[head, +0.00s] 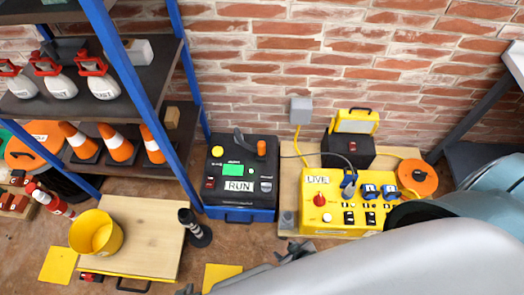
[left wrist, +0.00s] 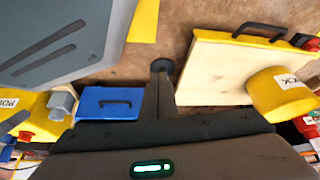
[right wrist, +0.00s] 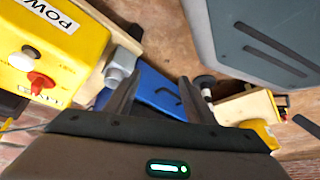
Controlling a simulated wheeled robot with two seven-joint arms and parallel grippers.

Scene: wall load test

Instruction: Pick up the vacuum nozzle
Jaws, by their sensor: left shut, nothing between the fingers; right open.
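A black upright piece with a round foot, which looks like the vacuum nozzle (head: 195,228), stands at the right edge of a wooden board in the head view. It shows just beyond the fingertips in the left wrist view (left wrist: 162,65) and beside the right-hand finger in the right wrist view (right wrist: 205,84). My left gripper (left wrist: 162,82) is shut and empty; only a small tip of it seems to show at the bottom of the head view. My right gripper (right wrist: 158,92) is open and empty, with the blue-based case behind its fingers. Contact with the nozzle cannot be told.
The wooden board (head: 150,215) carries a yellow bucket (head: 95,233). A blue-based RUN case (head: 240,180) and a yellow LIVE panel box (head: 345,200) stand by the brick wall. A blue-framed shelf (head: 115,105) holds cones and bottles.

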